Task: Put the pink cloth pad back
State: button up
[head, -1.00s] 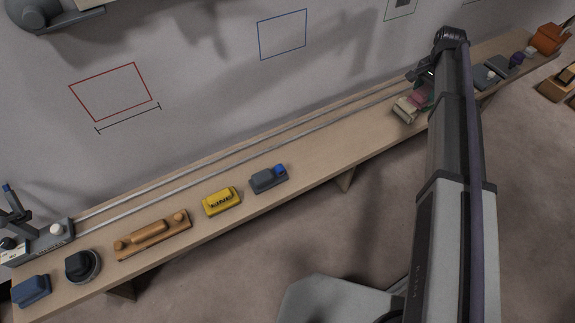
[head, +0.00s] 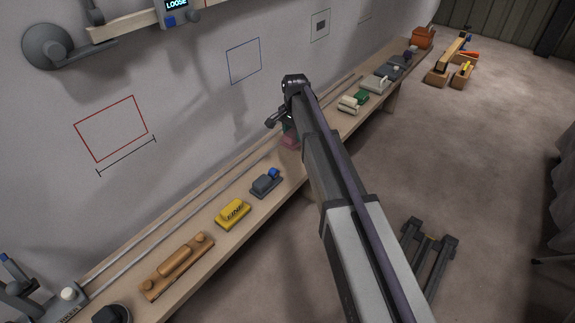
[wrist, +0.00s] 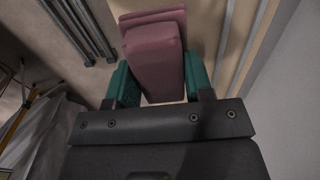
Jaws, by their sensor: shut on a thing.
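The pink cloth pad (wrist: 156,62) is between the two green fingers of my gripper (wrist: 158,82) in the wrist view. The fingers press on its two sides. In the head view the pink pad (head: 290,142) shows just below my gripper (head: 287,128), over the bench near its middle. My arm hides part of it. I cannot tell how high the pad is above the bench top. The wooden bench (head: 215,279) runs along the wall from front left to back right.
A dark block with a blue knob (head: 266,184), a yellow block (head: 233,213) and a wooden tool (head: 177,266) lie left of my gripper. A cream block (head: 348,105) and a green piece (head: 361,97) lie to the right. Red (head: 111,128) and blue (head: 245,61) outlines mark the wall.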

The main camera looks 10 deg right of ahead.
aim_at(294, 132)
notch_tip(294, 132, down, 10)
jog(key=b, duration=0.8)
jog(key=shift+a+r+b, duration=0.1)
jog(key=shift+b, duration=0.2)
jog(key=shift+r, duration=0.3)
jog(key=shift+f, duration=0.2)
jog(key=o, duration=0.9)
notch_tip(294, 132, up, 13)
jog(key=p, duration=1.2)
jog(key=shift+f+p, duration=0.15)
jog(key=shift+p, duration=0.25)
jog(key=s+n, duration=1)
jog(key=s, duration=2.2)
notch_tip(294, 132, up, 16)
jog(key=p, duration=1.6)
jog(key=shift+w, duration=0.15)
